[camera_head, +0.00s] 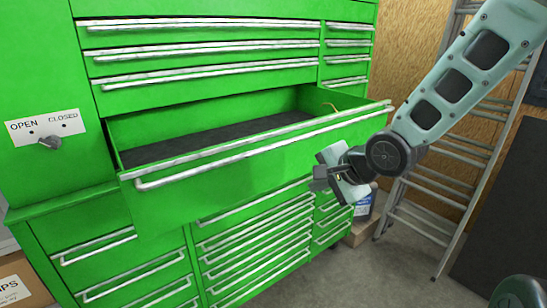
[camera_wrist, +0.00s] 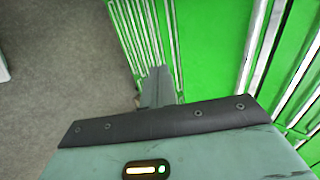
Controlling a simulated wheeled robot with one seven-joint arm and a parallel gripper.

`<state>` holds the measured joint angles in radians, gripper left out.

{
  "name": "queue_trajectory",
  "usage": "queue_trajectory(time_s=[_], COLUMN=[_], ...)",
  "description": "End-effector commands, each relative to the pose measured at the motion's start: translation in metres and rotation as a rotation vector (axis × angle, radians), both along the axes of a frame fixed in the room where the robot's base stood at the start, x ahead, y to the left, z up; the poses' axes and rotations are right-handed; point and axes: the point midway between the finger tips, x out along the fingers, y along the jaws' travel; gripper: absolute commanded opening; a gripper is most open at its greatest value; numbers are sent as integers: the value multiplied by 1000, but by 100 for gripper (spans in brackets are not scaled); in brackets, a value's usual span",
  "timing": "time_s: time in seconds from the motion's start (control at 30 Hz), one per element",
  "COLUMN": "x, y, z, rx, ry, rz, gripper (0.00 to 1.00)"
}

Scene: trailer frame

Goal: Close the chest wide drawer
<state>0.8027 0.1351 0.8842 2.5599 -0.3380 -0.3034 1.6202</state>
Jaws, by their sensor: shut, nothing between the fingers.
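The green chest (camera_head: 200,10) fills the left and middle of the head view. Its wide drawer (camera_head: 240,180) is pulled far out, with a dark liner inside and a long silver handle (camera_head: 260,147) along its front. My gripper (camera_head: 318,180) is in front of the right part of the drawer's front, at a height near its lower edge. It is shut and empty. I cannot tell whether it touches the drawer. In the wrist view, the gripper's fingers (camera_wrist: 158,88) point toward green drawer fronts with silver handles.
Shut drawers lie above and below the open one. A plate marked OPEN and CLOSED with a knob (camera_head: 50,142) is at the left. A ladder (camera_head: 440,180) leans at the right. A container (camera_head: 364,205) stands behind my gripper. Grey floor (camera_head: 370,275) is clear in front.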

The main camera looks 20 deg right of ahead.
Motion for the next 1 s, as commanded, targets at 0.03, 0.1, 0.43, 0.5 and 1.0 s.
queue_trajectory(time_s=[0.03, 0.1, 0.43, 0.5, 1.0], x=[2, 4, 30, 38, 91], y=[-3, -3, 7, 10, 27], z=[5, 4, -29, -37, -63], rx=[15, 28, 30, 30, 27], ry=[-4, -9, -9, -9, -8], rz=[-15, -25, -24, -22, -22], gripper=[0, 0, 0, 0, 0])
